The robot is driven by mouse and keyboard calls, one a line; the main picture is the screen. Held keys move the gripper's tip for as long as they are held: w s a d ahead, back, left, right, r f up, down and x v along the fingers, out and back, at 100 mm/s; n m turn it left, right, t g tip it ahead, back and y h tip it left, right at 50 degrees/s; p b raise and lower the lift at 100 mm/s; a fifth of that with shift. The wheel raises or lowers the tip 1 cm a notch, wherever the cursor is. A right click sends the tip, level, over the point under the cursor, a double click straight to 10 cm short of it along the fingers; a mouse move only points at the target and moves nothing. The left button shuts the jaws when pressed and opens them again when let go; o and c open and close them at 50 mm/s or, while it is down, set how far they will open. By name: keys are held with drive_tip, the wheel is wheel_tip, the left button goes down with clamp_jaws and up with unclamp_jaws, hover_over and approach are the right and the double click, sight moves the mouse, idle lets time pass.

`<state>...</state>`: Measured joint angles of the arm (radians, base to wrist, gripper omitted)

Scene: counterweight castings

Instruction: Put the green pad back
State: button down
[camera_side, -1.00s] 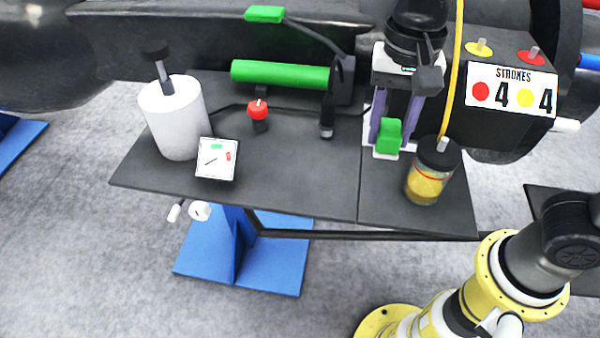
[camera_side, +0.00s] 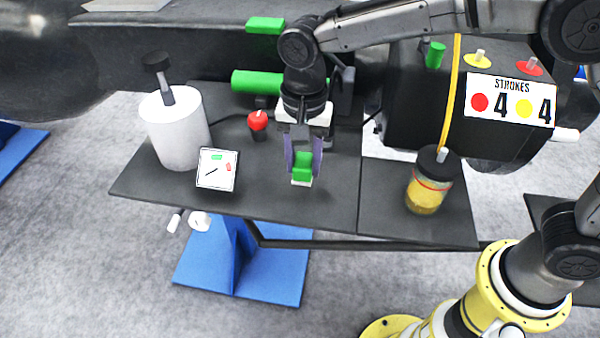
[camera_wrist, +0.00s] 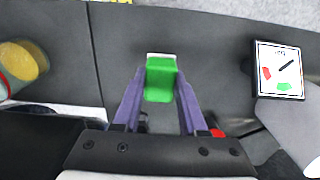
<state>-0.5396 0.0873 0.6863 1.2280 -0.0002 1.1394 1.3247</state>
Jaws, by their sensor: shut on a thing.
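My gripper (camera_side: 303,160) is shut on a green pad (camera_side: 302,169) with a white strip along its edge. The pad is over the dark work shelf (camera_side: 270,200), between the small framed card and the jar. I cannot tell whether it touches the shelf. In the wrist view the pad (camera_wrist: 161,80) sits between the two purple fingers. The card (camera_side: 217,169) bears green and red marks and a dark line; it also shows in the wrist view (camera_wrist: 279,69).
A white canister (camera_side: 176,130) and a red knob (camera_side: 257,121) stand left of my gripper. A jar of yellow contents (camera_side: 428,185) stands right. Behind are a green roller (camera_side: 252,82), a green block (camera_side: 265,25), a green cylinder (camera_side: 435,54) and a STROKES sign (camera_side: 510,98).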

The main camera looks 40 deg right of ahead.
sight(300, 176)
drive_tip(key=shift+w+a+f, duration=0.15)
drive_tip(key=shift+w+f, duration=0.05)
drive_tip(key=shift+f, duration=0.2)
drive_tip(key=shift+w+f, duration=0.1)
drive_tip(key=shift+f, duration=1.45)
drive_tip(key=shift+f, duration=0.1)
drive_tip(key=shift+c, duration=2.3)
unclamp_jaws()
drive_tip(key=shift+f, duration=0.1)
